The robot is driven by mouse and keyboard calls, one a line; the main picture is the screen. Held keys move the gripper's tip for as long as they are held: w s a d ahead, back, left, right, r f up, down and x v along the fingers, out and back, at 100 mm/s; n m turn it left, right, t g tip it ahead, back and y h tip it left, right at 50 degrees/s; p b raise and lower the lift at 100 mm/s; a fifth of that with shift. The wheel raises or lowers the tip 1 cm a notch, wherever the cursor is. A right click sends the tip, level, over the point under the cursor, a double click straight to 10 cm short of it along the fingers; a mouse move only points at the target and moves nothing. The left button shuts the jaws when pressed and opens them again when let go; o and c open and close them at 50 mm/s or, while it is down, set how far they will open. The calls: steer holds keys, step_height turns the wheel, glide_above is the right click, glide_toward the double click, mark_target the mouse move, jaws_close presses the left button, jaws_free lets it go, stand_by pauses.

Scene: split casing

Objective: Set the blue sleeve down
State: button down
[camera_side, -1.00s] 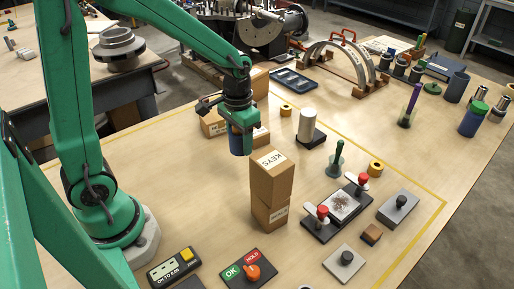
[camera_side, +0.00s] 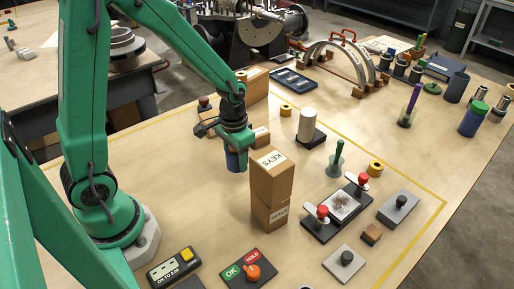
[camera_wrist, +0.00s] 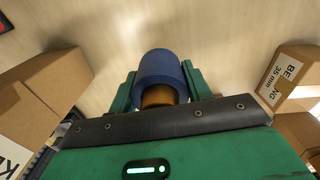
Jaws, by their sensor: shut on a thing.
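The blue sleeve (camera_side: 232,161) is a short dark-blue cylinder between the fingers of my gripper (camera_side: 238,158) in the side view. In the wrist view the sleeve (camera_wrist: 160,66) sits between the two green fingers of my gripper (camera_wrist: 158,85), which is shut on it. A brown-orange part (camera_wrist: 158,95) shows at the sleeve's near end. The sleeve is low over the bench, just left of the stacked KEYS boxes. My gripper partly covers it in the side view, and I cannot tell whether its lower end touches the bench.
The tall KEYS boxes (camera_side: 270,190) stand close to the right of my gripper. Another carton (camera_side: 261,137) is just behind it. A white cylinder on a black base (camera_side: 307,126) stands further right. The bench (camera_side: 185,190) in front and to the left is clear.

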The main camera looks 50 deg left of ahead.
mark_target(237, 177)
steer(key=shift+f, duration=0.3)
steer(key=shift+f, duration=1.75)
steer(key=shift+f, duration=0.1)
steer(key=c, duration=0.6)
jaws_free()
steer(key=shift+c, duration=0.2)
step_height(237, 177, up, 11)
steer(key=shift+r, duration=0.6)
steer(key=shift+r, duration=0.1)
